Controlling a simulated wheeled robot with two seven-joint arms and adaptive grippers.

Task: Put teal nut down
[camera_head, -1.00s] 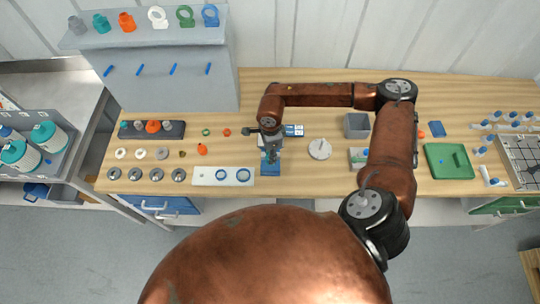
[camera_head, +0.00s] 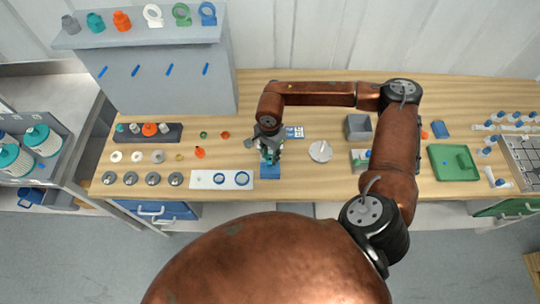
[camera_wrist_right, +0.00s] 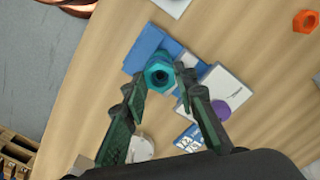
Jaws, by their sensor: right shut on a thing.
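My right gripper (camera_head: 269,158) is over the blue block (camera_head: 270,172) near the front of the bench. In the right wrist view, the teal nut (camera_wrist_right: 160,76) is between the fingertips of this gripper (camera_wrist_right: 156,80), which is shut on it. My left gripper is not in view.
A white round dial (camera_head: 320,151) and a grey open box (camera_head: 357,127) stand to the right. A white box with a purple disc (camera_wrist_right: 226,88) is close beside the gripper. An orange nut (camera_head: 199,152) lies further left.

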